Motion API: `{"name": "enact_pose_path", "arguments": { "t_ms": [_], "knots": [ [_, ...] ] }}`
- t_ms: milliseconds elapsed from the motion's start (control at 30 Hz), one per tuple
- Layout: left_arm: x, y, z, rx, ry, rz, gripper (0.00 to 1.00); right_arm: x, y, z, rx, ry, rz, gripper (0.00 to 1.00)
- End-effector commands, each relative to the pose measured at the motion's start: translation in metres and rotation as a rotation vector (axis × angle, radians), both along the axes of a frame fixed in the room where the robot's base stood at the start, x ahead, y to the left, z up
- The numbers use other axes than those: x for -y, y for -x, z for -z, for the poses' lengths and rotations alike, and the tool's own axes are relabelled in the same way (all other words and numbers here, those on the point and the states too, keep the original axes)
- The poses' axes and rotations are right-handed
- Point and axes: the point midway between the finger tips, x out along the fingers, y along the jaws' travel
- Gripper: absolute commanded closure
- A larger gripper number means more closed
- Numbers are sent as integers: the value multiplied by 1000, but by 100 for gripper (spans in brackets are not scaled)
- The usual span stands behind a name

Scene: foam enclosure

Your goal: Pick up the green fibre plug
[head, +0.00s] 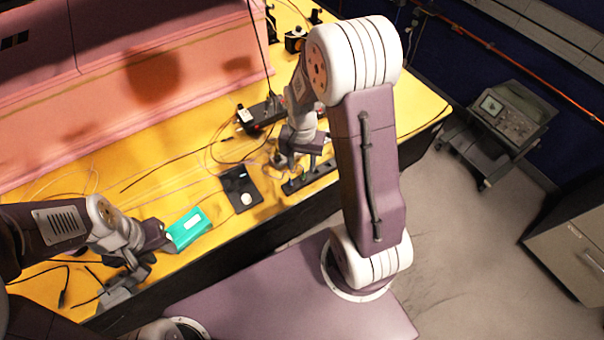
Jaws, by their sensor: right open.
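My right gripper (302,160) is open, pointing down over a black strip (312,180) near the table's front edge. A small green spot shows on the strip just below the fingers; it may be the green fibre plug, but it is too small to be sure. My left gripper (136,262) is at the front left of the table, its fingers apart. A teal-green box (188,229) lies beside its upper finger; whether they touch is unclear. My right arm hides part of the table behind the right gripper.
A black plate (238,186) with a pale round piece lies left of the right gripper. A black power strip (262,113) is behind it. Thin cables cross the yellow table (150,170). Pink foam (150,80) walls the back. A cart with an instrument (505,115) stands right.

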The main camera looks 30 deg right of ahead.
Motion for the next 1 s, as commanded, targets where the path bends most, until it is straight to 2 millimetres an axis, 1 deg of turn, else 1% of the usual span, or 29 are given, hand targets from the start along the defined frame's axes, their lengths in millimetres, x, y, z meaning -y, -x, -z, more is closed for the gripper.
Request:
{"name": "enact_pose_path", "arguments": {
  "t_ms": [33,100,200,300,433,467,500,567,600,633,900,1000],
  "knots": [
    [0,0,-4,0,0,0,64,0,3,9,-8,-2,0,56],
    [0,0,-5,0,0,0,64,0,5,23,-8,-2,0,56],
    [0,0,-5,0,0,0,64,0,4,35,-4,0,0,56],
    [0,0,-5,0,0,0,64,0,3,39,-1,0,0,56],
    [0,0,-4,0,0,0,64,0,3,39,0,0,0,56],
    [0,0,-4,0,0,0,64,0,3,39,0,0,0,59],
    [0,0,-4,0,0,0,64,0,3,39,0,0,0,70],
    [0,0,-4,0,0,0,64,0,3,39,0,0,0,87],
    [0,0,-4,0,0,0,64,0,3,39,-1,-1,0,98],
    [0,0,-4,0,0,0,64,0,3,39,-1,-1,0,100],
    [0,0,-4,0,0,0,64,0,3,38,-1,0,0,100],
    [0,0,-4,0,0,0,64,0,3,34,0,0,0,100]
  ]
}}
